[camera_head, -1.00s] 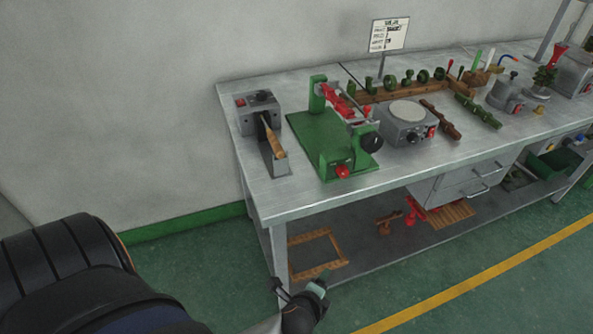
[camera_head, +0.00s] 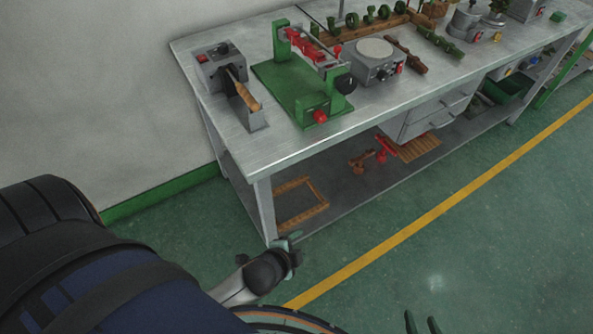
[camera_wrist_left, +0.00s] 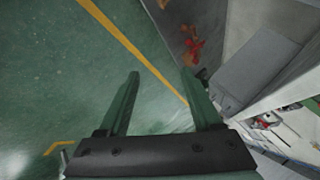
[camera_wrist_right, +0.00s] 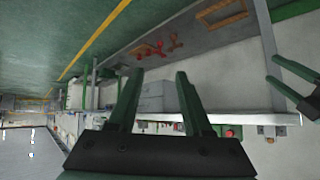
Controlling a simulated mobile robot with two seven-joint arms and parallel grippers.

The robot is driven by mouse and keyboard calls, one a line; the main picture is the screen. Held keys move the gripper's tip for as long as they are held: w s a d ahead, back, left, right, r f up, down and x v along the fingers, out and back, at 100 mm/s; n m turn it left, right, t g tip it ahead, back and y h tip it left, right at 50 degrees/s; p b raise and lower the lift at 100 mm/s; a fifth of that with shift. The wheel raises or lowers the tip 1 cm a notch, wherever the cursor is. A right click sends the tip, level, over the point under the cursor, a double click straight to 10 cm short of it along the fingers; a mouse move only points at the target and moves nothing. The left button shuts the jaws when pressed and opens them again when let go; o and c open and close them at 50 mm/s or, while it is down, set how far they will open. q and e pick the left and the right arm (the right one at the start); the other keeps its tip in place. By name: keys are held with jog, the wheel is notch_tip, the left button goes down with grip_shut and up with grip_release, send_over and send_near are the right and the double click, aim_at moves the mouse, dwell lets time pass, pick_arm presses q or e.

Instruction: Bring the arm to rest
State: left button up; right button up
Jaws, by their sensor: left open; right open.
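My left gripper (camera_head: 292,243) shows small in the head view, by the front left leg of the workbench. In the left wrist view its two green fingers (camera_wrist_left: 160,80) are apart with nothing between them. My right gripper (camera_head: 423,322) shows only its fingertips at the bottom edge of the head view. In the right wrist view its fingers (camera_wrist_right: 158,78) are spread and empty. My left gripper's green fingers also show at the right edge of the right wrist view (camera_wrist_right: 292,80). Neither gripper touches anything that I can see.
A metal workbench (camera_head: 200,60) carries a green clamp fixture (camera_head: 283,92), a grey tool holder (camera_head: 220,65) and a round-plate device (camera_head: 375,58). Its lower shelf (camera_head: 335,200) holds a wooden frame (camera_head: 300,205) and red parts (camera_head: 384,150). The green floor (camera_head: 490,240) in front is clear.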

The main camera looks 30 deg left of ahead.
dwell(0.4)
pick_arm(q)
jog(key=s+n+h, duration=0.1)
jog(key=n, duration=0.2)
jog(key=s+r+n, duration=0.1)
jog(key=s+n, duration=0.1)
jog(key=n, duration=0.1)
jog(key=s+d+r+n+h+p, duration=0.1)
jog(key=n, duration=0.2)
jog(key=shift+s+t+h, duration=0.3)
jog(key=shift+s+t, duration=0.05)
jog(key=shift+t, duration=0.05)
pick_arm(e)
jog(key=shift+m+h, duration=0.4)
jog(key=d+f, duration=0.1)
jog(key=s+d+f, duration=0.1)
jog(key=d+f, duration=0.1)
jog(key=shift+s, duration=0.25)
jog(key=shift+o, duration=0.2)
